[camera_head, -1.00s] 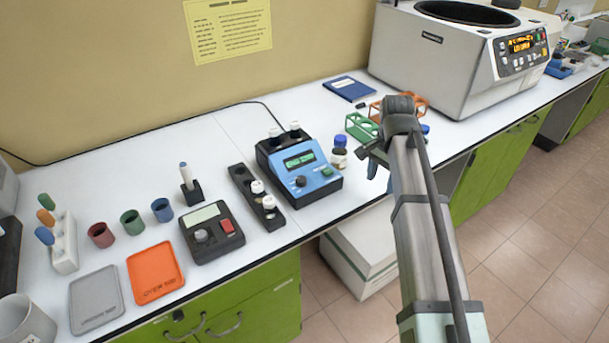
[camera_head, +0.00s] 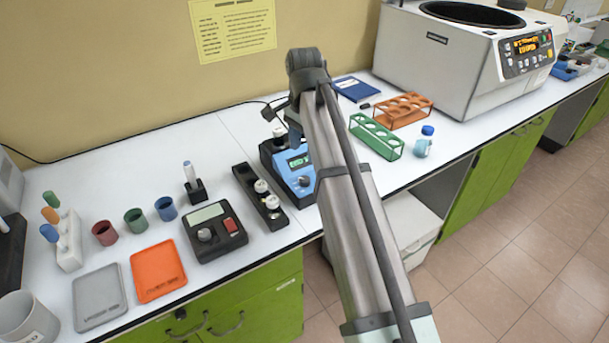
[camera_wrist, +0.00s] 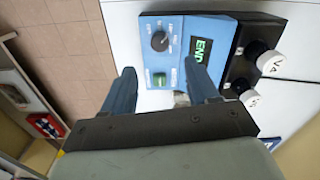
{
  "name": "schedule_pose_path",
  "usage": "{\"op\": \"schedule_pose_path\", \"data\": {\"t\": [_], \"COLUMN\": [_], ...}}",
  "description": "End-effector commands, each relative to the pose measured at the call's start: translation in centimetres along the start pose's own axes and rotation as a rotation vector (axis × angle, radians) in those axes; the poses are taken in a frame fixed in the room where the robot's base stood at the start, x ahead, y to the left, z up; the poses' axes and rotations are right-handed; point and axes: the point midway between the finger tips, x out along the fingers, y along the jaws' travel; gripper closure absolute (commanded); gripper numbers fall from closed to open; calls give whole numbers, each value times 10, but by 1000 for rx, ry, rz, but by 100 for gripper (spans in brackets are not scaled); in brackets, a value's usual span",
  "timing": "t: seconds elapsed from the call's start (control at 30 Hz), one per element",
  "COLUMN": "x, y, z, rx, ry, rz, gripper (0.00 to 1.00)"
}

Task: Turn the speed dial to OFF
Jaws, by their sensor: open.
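A blue and black instrument (camera_head: 286,163) stands on the bench, partly hidden by my arm. In the wrist view its blue panel (camera_wrist: 184,27) carries a black round dial (camera_wrist: 159,41) with small markings around it, a green button and a lit display reading END. The dial's setting is too small to read. My gripper (camera_wrist: 161,72) is open and empty, its blue fingers apart over the panel near the green button. The dial lies beyond the fingertips in the picture. In the head view, a separate dark box (camera_head: 213,232) has a grey knob (camera_head: 205,235) and a red switch.
Trays and coloured cups fill the left bench. The bench's front edge is close.

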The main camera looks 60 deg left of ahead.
Motion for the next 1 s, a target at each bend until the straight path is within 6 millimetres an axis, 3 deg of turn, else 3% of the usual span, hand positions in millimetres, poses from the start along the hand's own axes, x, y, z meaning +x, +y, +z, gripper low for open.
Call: {"op": "schedule_pose_path", "data": {"t": [0.2, 0.5, 0.7, 1.0], "x": [41, 83, 97, 99], "y": [1, 1, 0, 0], "z": [0, 0, 0, 0], "rx": [0, 0, 0, 0], "ry": [0, 0, 0, 0], "rz": [1, 0, 0, -1], "gripper": [41, 41, 41, 41]}}
